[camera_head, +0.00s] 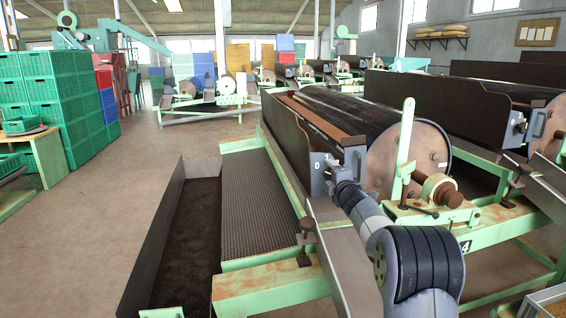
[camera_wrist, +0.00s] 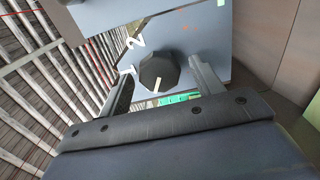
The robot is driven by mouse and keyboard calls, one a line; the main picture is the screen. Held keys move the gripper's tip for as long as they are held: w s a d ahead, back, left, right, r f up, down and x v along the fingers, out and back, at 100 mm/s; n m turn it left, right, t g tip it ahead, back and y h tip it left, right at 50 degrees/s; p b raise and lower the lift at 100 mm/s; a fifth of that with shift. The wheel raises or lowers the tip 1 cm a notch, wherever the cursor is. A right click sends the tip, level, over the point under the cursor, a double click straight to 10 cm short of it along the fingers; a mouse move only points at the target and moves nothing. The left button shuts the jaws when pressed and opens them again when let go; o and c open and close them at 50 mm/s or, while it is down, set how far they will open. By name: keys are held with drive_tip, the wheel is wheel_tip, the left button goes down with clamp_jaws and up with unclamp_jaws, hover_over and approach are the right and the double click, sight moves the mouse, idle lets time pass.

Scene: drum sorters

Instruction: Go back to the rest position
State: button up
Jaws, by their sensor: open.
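My gripper (camera_wrist: 161,75) is open in the wrist view, its two fingers standing apart. A black faceted knob (camera_wrist: 158,65) with a white pointer mark shows between the fingers, with a visible gap on each side. The knob is on a blue-grey control box (camera_wrist: 205,30) marked with white numerals, 1 and 2. In the head view my arm reaches from the lower right to the control box (camera_head: 320,178), which shows a 0, at the near end of a drum sorter. My gripper (camera_head: 341,176) is small there and its fingers are hard to make out.
Stacked green crates (camera_head: 75,95) stand far left. The floor (camera_head: 150,130) between is clear.

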drive_tip(key=s+d, duration=0.2)
drive_tip(key=s, duration=0.8)
drive_tip(key=w+a+m+p, duration=0.2)
drive_tip(key=w+m+p, duration=0.8)
drive_tip(key=m+p, duration=0.7)
drive_tip(key=shift+r+m, duration=0.2)
drive_tip(key=shift+m, duration=0.1)
idle(0.5)
drive_tip(key=shift+f, duration=0.15)
idle(0.4)
